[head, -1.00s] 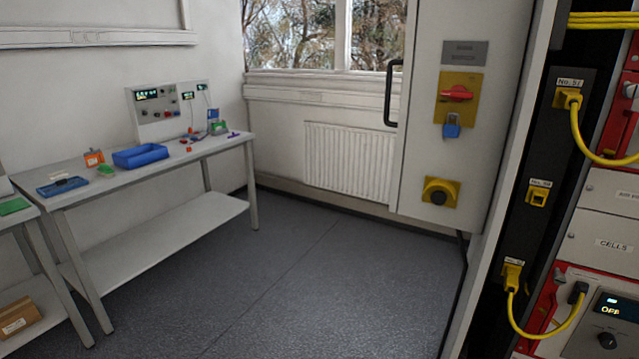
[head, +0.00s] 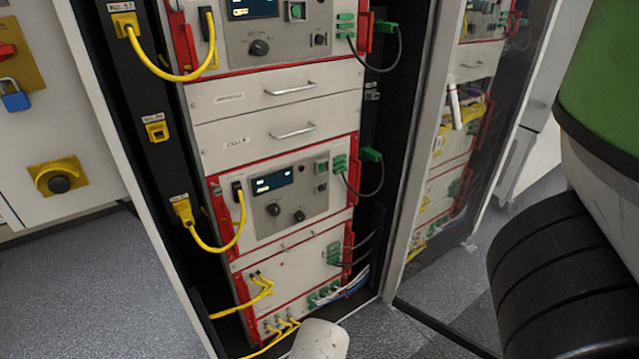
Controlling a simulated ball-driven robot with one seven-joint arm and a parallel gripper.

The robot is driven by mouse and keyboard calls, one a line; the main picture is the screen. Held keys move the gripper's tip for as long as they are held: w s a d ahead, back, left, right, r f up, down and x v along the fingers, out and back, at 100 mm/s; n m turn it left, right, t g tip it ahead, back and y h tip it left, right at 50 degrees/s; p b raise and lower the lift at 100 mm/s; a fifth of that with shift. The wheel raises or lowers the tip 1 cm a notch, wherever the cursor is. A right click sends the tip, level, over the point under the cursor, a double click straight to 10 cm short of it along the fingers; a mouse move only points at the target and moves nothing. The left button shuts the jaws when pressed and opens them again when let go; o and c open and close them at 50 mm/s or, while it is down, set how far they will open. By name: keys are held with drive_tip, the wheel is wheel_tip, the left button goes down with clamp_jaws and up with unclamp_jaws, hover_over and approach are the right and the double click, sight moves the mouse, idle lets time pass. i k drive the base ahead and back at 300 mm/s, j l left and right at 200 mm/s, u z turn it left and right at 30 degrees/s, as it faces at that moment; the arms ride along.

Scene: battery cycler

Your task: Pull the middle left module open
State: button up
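The open rack stands in the middle of the head view, with modules stacked in it. A module with red side handles and a small lit display (head: 285,195) sits at mid-height. A yellow cable plugs into its left side and a green plug with a black cable into its right. Another display module (head: 275,25) is cut off by the top edge. Both look closed, flush with the rack front. Which one is the middle left module I cannot tell. My gripper is not in view.
Between them are two closed drawers, the upper (head: 275,95) and the one labelled CELLS (head: 275,135), each with a bar handle. A yellow cable (head: 222,247) loops in front at left. A glass panel (head: 450,150) stands right of the rack. Grey floor (head: 70,290) is clear at left.

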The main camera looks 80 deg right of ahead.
sight(343, 148)
drive_tip(key=z, duration=1.3)
